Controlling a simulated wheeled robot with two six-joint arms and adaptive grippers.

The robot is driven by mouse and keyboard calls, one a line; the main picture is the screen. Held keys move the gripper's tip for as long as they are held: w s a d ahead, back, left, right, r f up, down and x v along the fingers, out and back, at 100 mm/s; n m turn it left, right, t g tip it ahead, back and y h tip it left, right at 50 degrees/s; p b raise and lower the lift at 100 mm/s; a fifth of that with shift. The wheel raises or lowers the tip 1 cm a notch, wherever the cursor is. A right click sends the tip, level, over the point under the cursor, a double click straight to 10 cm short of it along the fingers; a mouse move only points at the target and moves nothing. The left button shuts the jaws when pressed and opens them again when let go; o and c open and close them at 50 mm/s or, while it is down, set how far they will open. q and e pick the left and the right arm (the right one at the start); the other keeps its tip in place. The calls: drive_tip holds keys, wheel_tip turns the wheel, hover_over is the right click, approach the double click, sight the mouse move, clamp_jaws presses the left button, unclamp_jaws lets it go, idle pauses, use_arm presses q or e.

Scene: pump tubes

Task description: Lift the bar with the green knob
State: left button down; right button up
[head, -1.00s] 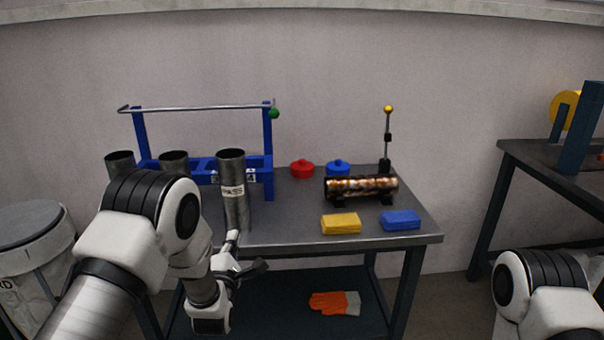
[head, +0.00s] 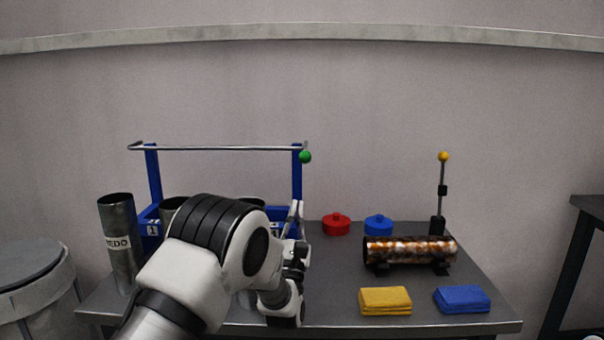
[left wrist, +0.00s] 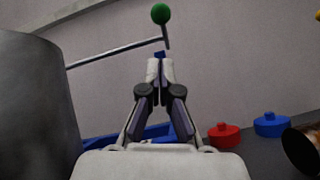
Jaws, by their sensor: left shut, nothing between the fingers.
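The bar (head: 215,148) is a thin metal rod lying across the tops of two blue uprights of a rack (head: 153,175). The green knob (head: 305,157) hangs at its right end. In the left wrist view the green knob (left wrist: 160,13) and the bar (left wrist: 115,50) are above and beyond the fingertips. My left gripper (head: 297,207) is shut and empty, pointing up below the knob in the head view. Its fingertips (left wrist: 158,68) are close together in the wrist view and appear apart from the bar. My right gripper is out of view.
Metal tubes stand at the rack, one labelled tube (head: 118,245) at the left. A red lid (head: 336,225), blue lid (head: 378,226), rusty cylinder (head: 410,250), yellow cloth (head: 385,300) and blue cloth (head: 462,299) occupy the table's right.

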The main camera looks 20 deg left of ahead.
use_arm(q)
drive_tip(key=x, duration=1)
